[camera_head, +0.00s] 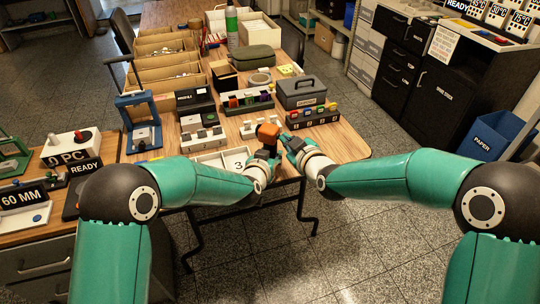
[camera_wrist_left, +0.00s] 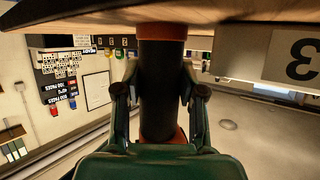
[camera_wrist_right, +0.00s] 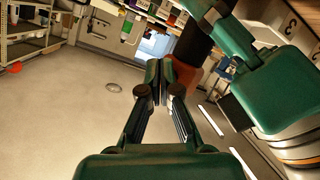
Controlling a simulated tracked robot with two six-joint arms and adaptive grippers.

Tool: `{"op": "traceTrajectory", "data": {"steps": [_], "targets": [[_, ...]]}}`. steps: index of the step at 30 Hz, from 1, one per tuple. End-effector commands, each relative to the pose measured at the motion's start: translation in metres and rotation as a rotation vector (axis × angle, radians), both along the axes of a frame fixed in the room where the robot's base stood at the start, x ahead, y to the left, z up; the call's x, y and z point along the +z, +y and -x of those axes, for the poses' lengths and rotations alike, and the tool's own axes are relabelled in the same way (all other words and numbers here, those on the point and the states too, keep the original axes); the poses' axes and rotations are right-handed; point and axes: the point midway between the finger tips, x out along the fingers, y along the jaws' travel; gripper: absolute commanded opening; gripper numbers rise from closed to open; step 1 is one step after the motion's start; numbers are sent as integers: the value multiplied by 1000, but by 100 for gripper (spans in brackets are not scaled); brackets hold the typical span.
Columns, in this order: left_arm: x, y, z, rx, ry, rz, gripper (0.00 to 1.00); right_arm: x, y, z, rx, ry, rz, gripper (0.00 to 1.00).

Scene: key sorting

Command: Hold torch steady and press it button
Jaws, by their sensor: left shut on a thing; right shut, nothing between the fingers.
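The torch has a black body and an orange head (camera_head: 268,131). In the left wrist view its black body (camera_wrist_left: 158,95) stands between the fingers of my left gripper (camera_wrist_left: 160,95), which is shut on it. In the right wrist view the torch (camera_wrist_right: 192,45) shows behind the fingertips of my right gripper (camera_wrist_right: 158,72). My right gripper is shut and empty, its fingertips close to the torch; I cannot tell whether they touch it. In the head view both grippers meet at the table's front edge. The torch's button is not visible.
The wooden table (camera_head: 345,143) carries a white tray marked 3 (camera_head: 213,158), a grey toolbox (camera_head: 302,92), a rack of coloured items (camera_head: 312,116) and a blue press-like frame (camera_head: 141,125). The table's right front corner is clear. Open floor lies in front.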

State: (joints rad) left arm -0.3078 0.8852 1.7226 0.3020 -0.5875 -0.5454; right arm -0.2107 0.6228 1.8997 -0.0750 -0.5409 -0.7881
Motion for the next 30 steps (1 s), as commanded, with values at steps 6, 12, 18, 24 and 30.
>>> {"op": "traceTrajectory", "data": {"steps": [6,12,18,24,30], "targets": [[1,0,0,0,-1,0,0,0,1,-1,0,0,1,0],[1,0,0,0,-1,-1,0,0,-4,2,0,0,0,0],[1,0,0,0,-1,0,0,0,-10,5,0,0,0,0],[1,0,0,0,-1,0,0,0,-10,5,0,0,0,0],[1,0,0,0,-1,0,0,0,-15,7,-1,0,1,0]]}}
